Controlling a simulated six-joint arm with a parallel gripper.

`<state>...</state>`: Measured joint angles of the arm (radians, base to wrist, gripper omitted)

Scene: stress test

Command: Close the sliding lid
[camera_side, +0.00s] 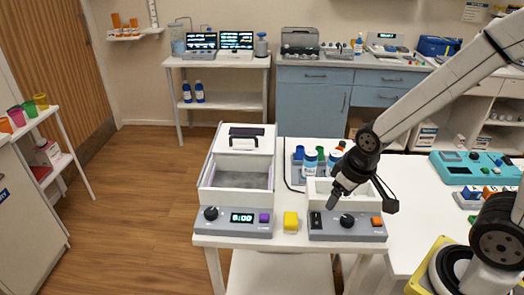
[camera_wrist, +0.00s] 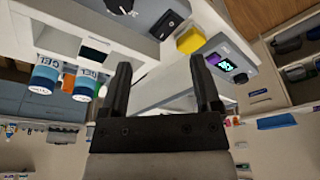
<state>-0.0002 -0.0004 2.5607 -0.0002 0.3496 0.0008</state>
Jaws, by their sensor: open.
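A white box device on the white table has a sliding lid (camera_side: 234,143) with a dark handle at its back half. The front half of the box is uncovered and shows a grey interior (camera_side: 238,180). Its front panel (camera_side: 232,219) has a black knob, a lit green display and a purple button. My gripper (camera_side: 333,201) is over the neighbouring device, right of the box and apart from the lid. In the wrist view my gripper (camera_wrist: 161,72) has its two dark fingers spread with nothing between them. The lid is not clearly visible there.
The neighbouring device (camera_side: 346,228) has a knob and an orange button. A yellow block (camera_side: 290,221) sits between the two devices. Blue-and-white bottles (camera_side: 309,163) labelled GEL in the wrist view (camera_wrist: 44,75) stand behind. Open floor lies left of the table.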

